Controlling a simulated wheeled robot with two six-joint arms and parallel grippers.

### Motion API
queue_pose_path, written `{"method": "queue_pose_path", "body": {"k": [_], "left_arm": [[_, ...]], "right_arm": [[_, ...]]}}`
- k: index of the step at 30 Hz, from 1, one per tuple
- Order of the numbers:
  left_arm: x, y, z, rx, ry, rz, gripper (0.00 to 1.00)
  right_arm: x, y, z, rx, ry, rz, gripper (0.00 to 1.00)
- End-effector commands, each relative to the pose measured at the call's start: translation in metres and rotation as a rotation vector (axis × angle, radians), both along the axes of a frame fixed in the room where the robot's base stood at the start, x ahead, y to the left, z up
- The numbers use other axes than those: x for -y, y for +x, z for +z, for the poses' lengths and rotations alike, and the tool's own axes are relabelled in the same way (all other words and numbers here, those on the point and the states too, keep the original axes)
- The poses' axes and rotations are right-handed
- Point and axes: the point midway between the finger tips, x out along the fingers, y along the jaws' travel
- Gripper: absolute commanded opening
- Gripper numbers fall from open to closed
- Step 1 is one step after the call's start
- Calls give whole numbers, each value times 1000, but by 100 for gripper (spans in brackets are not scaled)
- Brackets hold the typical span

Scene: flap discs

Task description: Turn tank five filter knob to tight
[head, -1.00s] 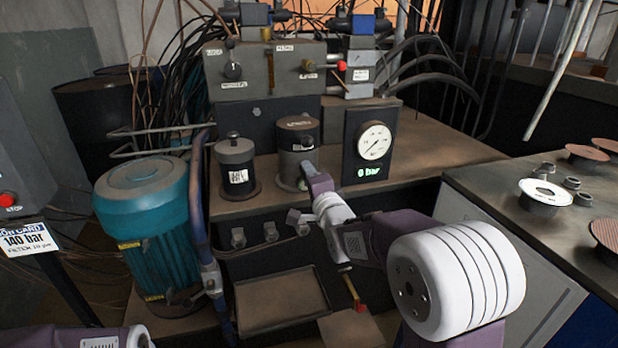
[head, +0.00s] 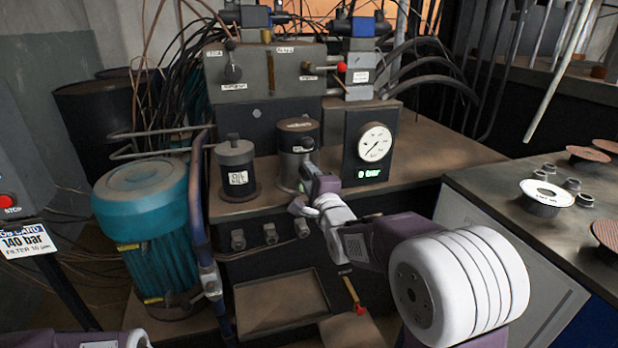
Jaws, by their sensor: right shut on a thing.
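A dark cylindrical filter canister (head: 292,165) stands on the power unit's bench, with a black cap (head: 298,126) that carries a small pale label too small to read. A small dark knob (head: 308,144) sits on the front of the canister, at its right side. My right gripper (head: 305,168) reaches up from the lower right to the canister's front, just below this knob. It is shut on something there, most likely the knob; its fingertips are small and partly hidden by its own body. Of my left arm only a link shows at the bottom left; its gripper is out of view.
A second dark canister (head: 236,165) stands left of the first. A pressure gauge (head: 374,142) with a green readout stands close on the right. A teal motor (head: 150,225) is at the left. A shallow tray (head: 280,302) lies below.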

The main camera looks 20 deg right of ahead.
Motion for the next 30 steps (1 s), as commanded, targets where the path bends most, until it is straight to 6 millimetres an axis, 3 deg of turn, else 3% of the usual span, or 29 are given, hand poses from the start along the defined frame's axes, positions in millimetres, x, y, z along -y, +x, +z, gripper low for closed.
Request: {"method": "queue_pose_path", "body": {"k": [5,6,8,9,20,30], "left_arm": [[0,0,0,0,0,0,0],[0,0,0,0,0,0,0],[0,0,0,0,0,0,0],[0,0,0,0,0,0,0],[0,0,2,0,0,0,0],[0,0,19,0,0,0,0]], "right_arm": [[0,0,-2,-4,1,0,0],[0,0,-2,-4,1,0,33],[0,0,-2,-3,1,0,50],[0,0,-1,-3,1,0,52],[0,-6,1,-1,0,-1,52],[3,-71,2,-2,0,-1,52]]}}
